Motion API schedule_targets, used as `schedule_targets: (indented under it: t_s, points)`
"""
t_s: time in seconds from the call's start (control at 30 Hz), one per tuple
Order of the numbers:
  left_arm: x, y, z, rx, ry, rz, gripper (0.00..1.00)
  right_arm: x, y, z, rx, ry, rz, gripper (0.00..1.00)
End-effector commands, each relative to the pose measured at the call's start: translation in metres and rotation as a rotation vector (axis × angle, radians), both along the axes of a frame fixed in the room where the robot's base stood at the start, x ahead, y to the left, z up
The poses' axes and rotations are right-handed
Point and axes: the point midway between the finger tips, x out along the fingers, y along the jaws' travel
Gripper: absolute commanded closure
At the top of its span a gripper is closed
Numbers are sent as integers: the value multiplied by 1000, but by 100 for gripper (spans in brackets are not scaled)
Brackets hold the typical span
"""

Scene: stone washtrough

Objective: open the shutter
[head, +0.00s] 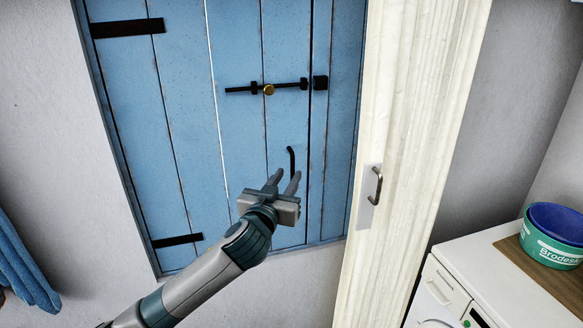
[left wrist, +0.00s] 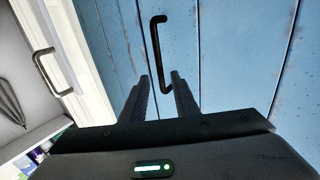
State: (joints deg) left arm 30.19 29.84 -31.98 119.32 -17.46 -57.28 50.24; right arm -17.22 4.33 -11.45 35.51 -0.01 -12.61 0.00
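The blue plank shutter (head: 184,120) fills the wall opening in the head view and appears shut. A black bolt with a brass knob (head: 269,89) lies across its right side, reaching toward a black keeper (head: 320,83). Below it is a black bar handle (head: 291,160), which also shows in the left wrist view (left wrist: 158,50), just beyond the fingertips. My left gripper (head: 284,179) is open in front of the shutter, its fingers pointing up at the handle. My right gripper is not in view.
A cream folding door (head: 405,130) with a metal handle (head: 376,185) stands right of the shutter. Beyond it is a white appliance (head: 490,275) with green and blue tubs (head: 552,238) on a board. A blue cloth (head: 22,265) hangs at lower left.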

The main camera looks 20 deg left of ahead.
Motion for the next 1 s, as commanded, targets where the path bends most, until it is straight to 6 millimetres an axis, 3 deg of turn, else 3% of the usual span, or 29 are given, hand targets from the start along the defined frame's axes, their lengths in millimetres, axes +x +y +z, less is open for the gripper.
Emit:
schedule_targets:
  t_s: [0.3,0.7,0.8,0.83,1.0]
  points:
    - [32,0,1,-1,0,0,72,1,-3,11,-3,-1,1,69]
    - [36,0,0,-1,0,0,72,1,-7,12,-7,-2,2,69]
    - [36,0,0,-1,0,0,96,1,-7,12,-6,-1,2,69]
    - [36,0,0,-1,0,0,100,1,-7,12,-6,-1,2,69]
    - [36,0,0,-1,0,-1,100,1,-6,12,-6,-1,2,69]
